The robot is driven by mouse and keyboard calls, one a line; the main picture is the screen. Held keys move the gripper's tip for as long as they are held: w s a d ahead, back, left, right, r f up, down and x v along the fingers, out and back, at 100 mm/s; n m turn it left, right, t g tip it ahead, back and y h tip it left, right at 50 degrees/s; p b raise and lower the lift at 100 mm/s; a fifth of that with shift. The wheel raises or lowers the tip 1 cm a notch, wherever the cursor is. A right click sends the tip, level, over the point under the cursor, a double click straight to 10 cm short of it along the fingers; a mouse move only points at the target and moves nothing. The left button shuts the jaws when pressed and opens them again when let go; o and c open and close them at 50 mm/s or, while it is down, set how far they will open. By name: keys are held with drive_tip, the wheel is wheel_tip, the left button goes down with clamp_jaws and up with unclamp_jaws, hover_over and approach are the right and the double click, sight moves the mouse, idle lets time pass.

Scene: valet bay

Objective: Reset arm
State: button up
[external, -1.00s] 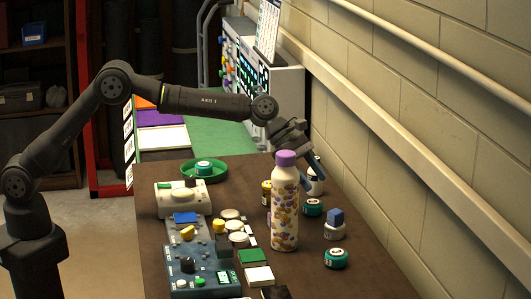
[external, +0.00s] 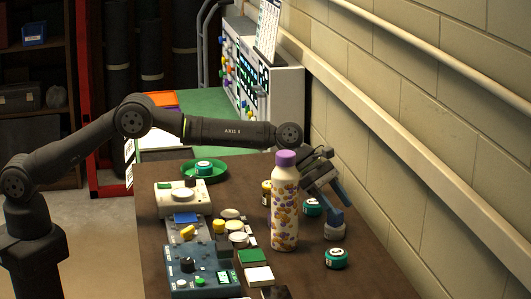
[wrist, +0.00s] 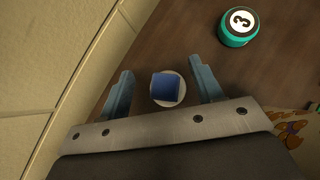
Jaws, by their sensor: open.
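My gripper (external: 338,198) is open above the right side of the table, behind and to the right of the patterned bottle with a purple cap (external: 285,205). In the wrist view its two fingers (wrist: 160,95) stand on either side of a blue block (wrist: 166,86) that sits on a round white jar (wrist: 167,102).
A teal jar (external: 336,258) stands in front, and another teal jar (external: 312,207) is beside the bottle. A green dish (external: 222,170) holds a jar at the back. A control panel (external: 205,275) fills the table's left. The block wall (external: 430,120) runs close on the right.

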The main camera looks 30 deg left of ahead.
drive_tip(key=shift+r, duration=0.35)
drive_tip(key=shift+f, duration=0.1)
